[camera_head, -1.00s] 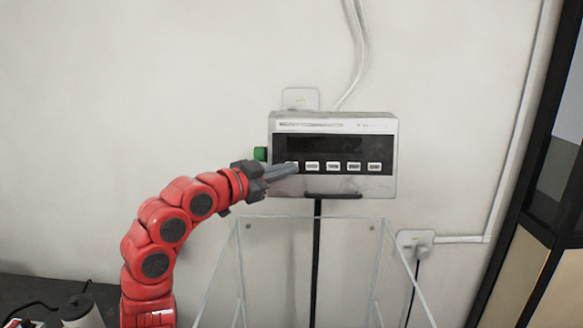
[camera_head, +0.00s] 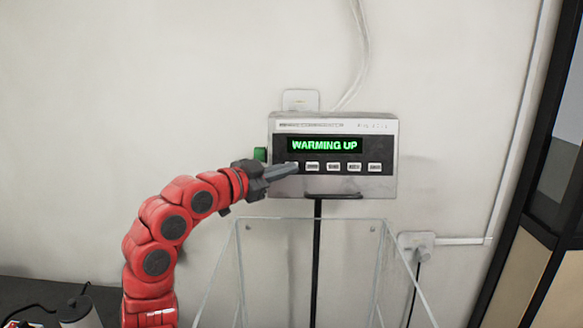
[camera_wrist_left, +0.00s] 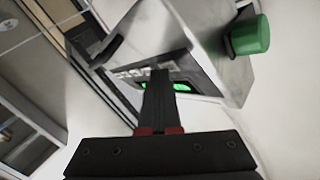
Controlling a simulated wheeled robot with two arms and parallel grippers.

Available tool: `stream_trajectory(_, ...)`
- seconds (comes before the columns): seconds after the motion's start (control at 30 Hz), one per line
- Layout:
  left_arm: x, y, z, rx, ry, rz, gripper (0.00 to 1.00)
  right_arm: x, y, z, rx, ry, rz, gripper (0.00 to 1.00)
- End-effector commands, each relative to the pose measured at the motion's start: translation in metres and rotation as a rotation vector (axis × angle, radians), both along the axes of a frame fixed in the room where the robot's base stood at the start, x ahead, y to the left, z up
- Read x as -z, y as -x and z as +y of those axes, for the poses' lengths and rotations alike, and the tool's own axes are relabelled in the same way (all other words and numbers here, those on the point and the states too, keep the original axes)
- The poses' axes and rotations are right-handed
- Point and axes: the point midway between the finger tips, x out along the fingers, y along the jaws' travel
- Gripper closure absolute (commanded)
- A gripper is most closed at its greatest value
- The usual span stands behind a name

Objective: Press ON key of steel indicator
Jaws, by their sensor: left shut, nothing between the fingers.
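The steel indicator (camera_head: 333,123) is a silver box on a dark post against the wall. Its display (camera_head: 325,145) is lit and reads "WARMING UP" in green. A row of several white keys (camera_head: 333,167) runs below the display. My left gripper (camera_head: 294,166) is shut and empty. Its fingertips lie at the leftmost key and partly cover it; I cannot tell whether they touch it. In the left wrist view the shut fingers (camera_wrist_left: 160,78) point at the indicator's front (camera_wrist_left: 190,70) and cover part of the lit display. My right gripper is not in view.
A green knob (camera_head: 260,154) sticks out of the indicator's left side, close to my gripper. A clear open-topped panel enclosure (camera_head: 310,222) stands below. A wall socket (camera_head: 415,243) is at the right. A dark-framed cabinet (camera_head: 530,215) stands at the far right.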

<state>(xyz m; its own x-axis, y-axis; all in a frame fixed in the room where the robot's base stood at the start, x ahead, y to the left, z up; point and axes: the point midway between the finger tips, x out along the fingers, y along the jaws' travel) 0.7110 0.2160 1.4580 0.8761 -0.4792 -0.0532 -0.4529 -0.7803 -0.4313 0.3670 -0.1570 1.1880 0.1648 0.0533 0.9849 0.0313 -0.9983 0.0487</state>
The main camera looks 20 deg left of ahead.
Motion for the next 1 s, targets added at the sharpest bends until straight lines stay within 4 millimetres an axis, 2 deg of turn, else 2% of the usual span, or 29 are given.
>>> stream_trajectory(0.43,-0.002,0.014,-0.004,-0.001,-0.002,-0.001,1.0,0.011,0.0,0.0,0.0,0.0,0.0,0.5)
stream_trajectory(0.77,-0.004,0.016,-0.004,0.0,-0.001,0.0,1.0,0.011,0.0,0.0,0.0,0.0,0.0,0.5)
stream_trajectory(1.0,-0.008,0.034,-0.009,0.0,-0.001,-0.002,1.0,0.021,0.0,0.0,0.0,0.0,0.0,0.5)
